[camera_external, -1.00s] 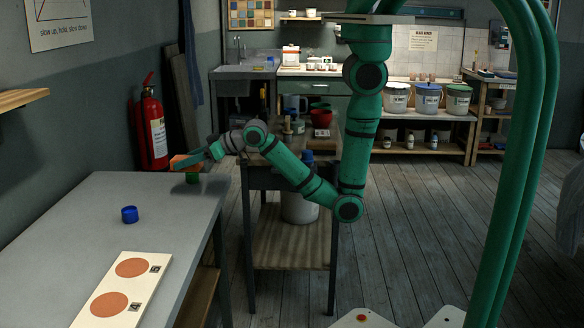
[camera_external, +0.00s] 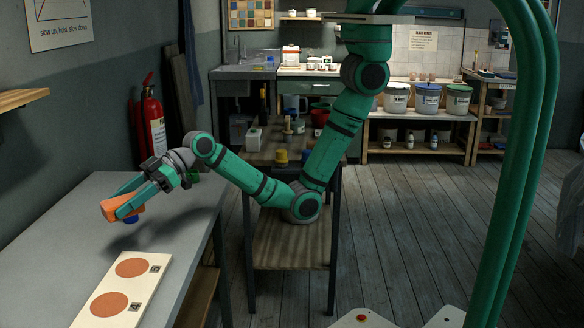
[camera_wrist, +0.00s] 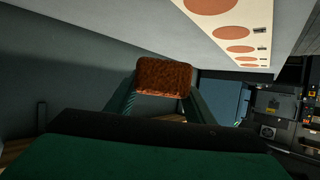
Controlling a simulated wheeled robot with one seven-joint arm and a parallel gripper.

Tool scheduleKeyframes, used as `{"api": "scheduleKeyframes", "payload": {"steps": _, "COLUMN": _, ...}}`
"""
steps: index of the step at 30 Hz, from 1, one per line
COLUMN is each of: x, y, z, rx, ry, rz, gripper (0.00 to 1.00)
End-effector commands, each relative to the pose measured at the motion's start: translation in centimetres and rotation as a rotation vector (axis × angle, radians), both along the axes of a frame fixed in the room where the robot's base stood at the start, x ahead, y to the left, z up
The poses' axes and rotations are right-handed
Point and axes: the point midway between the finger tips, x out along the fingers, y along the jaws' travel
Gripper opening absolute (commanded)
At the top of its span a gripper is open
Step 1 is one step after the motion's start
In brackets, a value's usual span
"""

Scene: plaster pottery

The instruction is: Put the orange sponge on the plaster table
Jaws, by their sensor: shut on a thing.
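The orange sponge (camera_external: 118,207) is held between the two fingers of my gripper (camera_external: 130,202), above the left part of the grey table (camera_external: 65,215). The sponge also shows in the wrist view (camera_wrist: 164,75), between the fingertips, its face brown-orange and rough. In the external view it appears raised over the tabletop, with a shadow below and to the right. I cannot tell exactly how high it is. A blue cap-like object (camera_external: 131,219) is mostly hidden behind the gripper and sponge.
A cream board with orange discs (camera_external: 157,262) lies on the table's front part; it also shows in the wrist view (camera_wrist: 247,28). A red fire extinguisher (camera_external: 153,125) hangs behind. The table's left side is clear.

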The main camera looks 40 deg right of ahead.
Motion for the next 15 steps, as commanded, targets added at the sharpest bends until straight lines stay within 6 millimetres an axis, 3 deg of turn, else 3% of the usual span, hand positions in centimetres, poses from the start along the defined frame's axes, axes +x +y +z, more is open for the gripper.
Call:
{"api": "scheduleKeyframes", "payload": {"steps": 5, "x": -0.1, "y": 2.0, "z": -0.6, "rx": -0.001, "ry": 0.000, "rz": 0.017, "gripper": 0.27}}
{"api": "scheduleKeyframes", "payload": {"steps": 15, "x": 2.1, "y": 8.5, "z": -3.6, "rx": 0.000, "ry": 0.001, "rz": 0.016, "gripper": 0.27}}
